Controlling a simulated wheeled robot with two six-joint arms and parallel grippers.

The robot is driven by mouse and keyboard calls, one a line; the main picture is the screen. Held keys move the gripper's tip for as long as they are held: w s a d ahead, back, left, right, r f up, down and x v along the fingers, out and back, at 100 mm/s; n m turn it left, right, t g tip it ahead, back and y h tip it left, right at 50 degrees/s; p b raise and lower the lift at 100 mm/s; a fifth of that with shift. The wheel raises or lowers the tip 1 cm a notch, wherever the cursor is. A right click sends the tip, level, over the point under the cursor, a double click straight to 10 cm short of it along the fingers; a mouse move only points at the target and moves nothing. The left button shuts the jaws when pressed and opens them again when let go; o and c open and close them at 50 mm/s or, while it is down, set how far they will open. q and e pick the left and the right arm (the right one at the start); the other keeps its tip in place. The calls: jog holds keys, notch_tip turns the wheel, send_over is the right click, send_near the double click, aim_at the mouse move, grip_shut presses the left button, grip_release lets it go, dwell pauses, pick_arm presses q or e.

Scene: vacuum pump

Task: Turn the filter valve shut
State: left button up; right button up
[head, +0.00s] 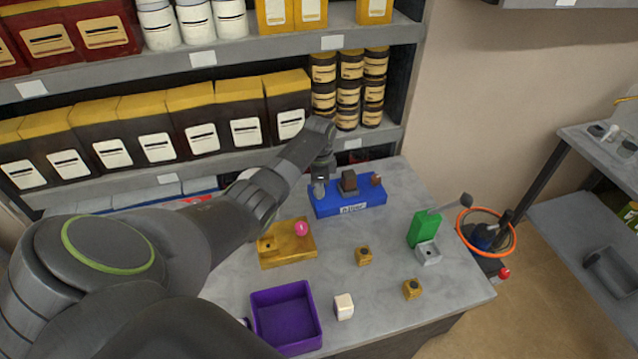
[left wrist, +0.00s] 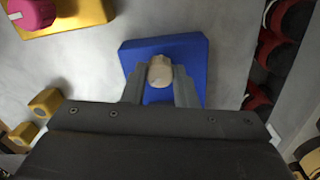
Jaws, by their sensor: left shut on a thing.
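A blue block (head: 345,206) with a white label on its front stands at the back of the grey table. A brown block and a smaller brown piece stand on its top. In the left wrist view the blue block (left wrist: 196,60) carries a beige knob (left wrist: 160,70). My left gripper (head: 320,185) reaches down at the left end of the blue block. In the left wrist view its two fingers (left wrist: 160,88) are shut on the knob, one on each side. The gripper partly hides the knob in the head view. My right gripper is not in view.
A yellow block (head: 277,248) with a pink knob (head: 302,229) stands in front. A purple tray (head: 285,346), a white cube (head: 344,306) and two small yellow blocks lie nearer. A green lever device (head: 424,229) stands right. Loaded shelves (head: 232,52) rise behind.

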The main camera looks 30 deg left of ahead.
pick_arm(q)
jog(key=m, duration=0.3)
jog(key=shift+w+r+m, duration=0.1)
jog(key=shift+r+m, duration=0.05)
jog(key=shift+m, duration=0.25)
jog(key=shift+m+p, duration=0.35)
jog(key=shift+m, duration=1.55)
jog(key=o, duration=1)
